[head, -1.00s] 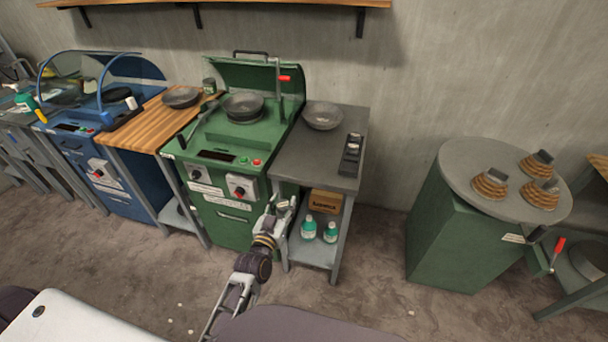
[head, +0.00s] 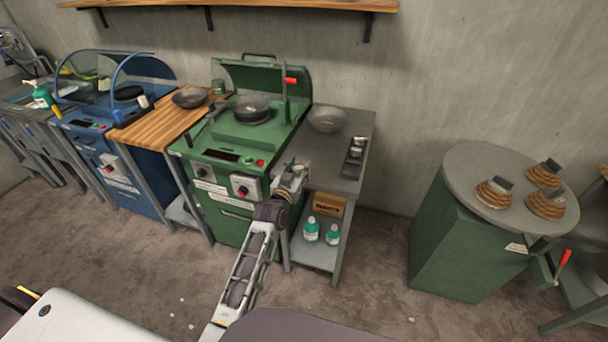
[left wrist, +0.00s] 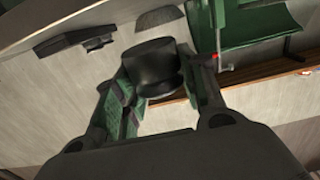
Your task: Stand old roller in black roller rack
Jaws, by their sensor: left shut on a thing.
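The black roller rack (head: 353,158) lies on the grey side table near its right edge; it also shows as a dark block in the left wrist view (left wrist: 75,36). It has small light-topped pieces in it. My left gripper (head: 291,178) is at the front left of that table, beside the green machine and apart from the rack. In the left wrist view, my left gripper (left wrist: 165,85) is shut on a dark, round, short cylinder, the old roller (left wrist: 151,68). Its lower end is hidden by the fingers. My right gripper is not in view.
A grey bowl (head: 327,119) stands at the back of the grey table (head: 308,150). The green spinning machine (head: 225,160) with a dark bowl (head: 251,107) is to the left. Bottles (head: 311,230) and a box (head: 328,204) are on the lower shelf. The table's middle is clear.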

